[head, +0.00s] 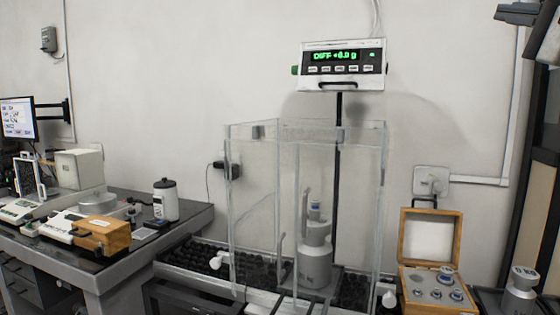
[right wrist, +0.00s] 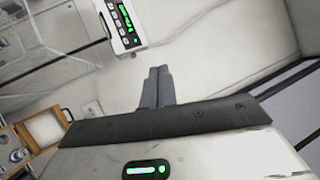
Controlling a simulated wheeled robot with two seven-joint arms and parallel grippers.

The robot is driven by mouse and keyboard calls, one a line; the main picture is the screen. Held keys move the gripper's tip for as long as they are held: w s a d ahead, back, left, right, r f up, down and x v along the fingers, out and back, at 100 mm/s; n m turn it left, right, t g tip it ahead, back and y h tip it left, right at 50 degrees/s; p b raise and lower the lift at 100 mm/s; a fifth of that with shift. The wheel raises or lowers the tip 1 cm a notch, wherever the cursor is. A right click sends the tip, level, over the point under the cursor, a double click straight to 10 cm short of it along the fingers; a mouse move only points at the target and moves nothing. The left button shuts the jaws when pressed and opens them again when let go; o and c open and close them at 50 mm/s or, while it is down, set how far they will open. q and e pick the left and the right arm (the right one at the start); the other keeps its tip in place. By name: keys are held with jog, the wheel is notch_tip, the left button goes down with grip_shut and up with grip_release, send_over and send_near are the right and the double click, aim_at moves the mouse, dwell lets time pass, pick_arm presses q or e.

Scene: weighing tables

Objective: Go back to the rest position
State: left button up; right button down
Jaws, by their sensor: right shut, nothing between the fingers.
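My right gripper (head: 518,13) is at the top right edge of the head view, raised high in front of the wall and partly cut off. In the right wrist view its two fingers (right wrist: 159,72) are together with nothing between them, and they touch nothing. The weighing display (head: 343,66) also shows in the right wrist view (right wrist: 124,22), up and left of the fingers. My left gripper is in neither view.
A clear glass draft shield (head: 262,200) surrounds a large metal weight (head: 315,258). An open wooden weight box (head: 428,238) stands at its right, with another weight (head: 521,285) farther right. A side bench (head: 120,250) with instruments is at left.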

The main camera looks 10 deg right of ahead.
jog(key=w+a+f+m+g+y, duration=0.1)
jog(key=w+a+f+g+y, duration=0.25)
jog(key=a+f+y, duration=0.4)
jog(key=w+a+f+g+y, duration=0.2)
jog(key=w+a+f+y, duration=0.25)
jog(key=a+f, duration=0.55)
jog(key=s+a+f+m+y, duration=0.1)
jog(key=a+f+m, duration=0.2)
jog(key=f+m, duration=0.45)
jog(key=s+a+f+m+y, duration=0.1)
jog(key=a+f+m, duration=0.2)
jog(key=f+m, duration=0.5)
jog(key=s+f+m+t+h, duration=0.15)
jog(key=f+m+h, duration=0.25)
jog(key=f+m, duration=0.4)
jog(key=s+d+f+m+g+h, duration=0.1)
jog(key=s+f+m+h, duration=0.2)
jog(key=f+m, duration=0.5)
jog(key=s+f+m+t+h, duration=0.15)
jog(key=f+m+h, duration=0.25)
jog(key=f+m, duration=0.4)
jog(key=s+a+f+m+g, duration=0.4)
jog(key=s+f+m+g, duration=0.3)
jog(key=s+f+m, duration=0.4)
jog(key=s+f, duration=0.5)
jog(key=shift+f+g+h, duration=0.15)
jog(key=shift+g+h, duration=0.15)
jog(key=shift+g, duration=0.05)
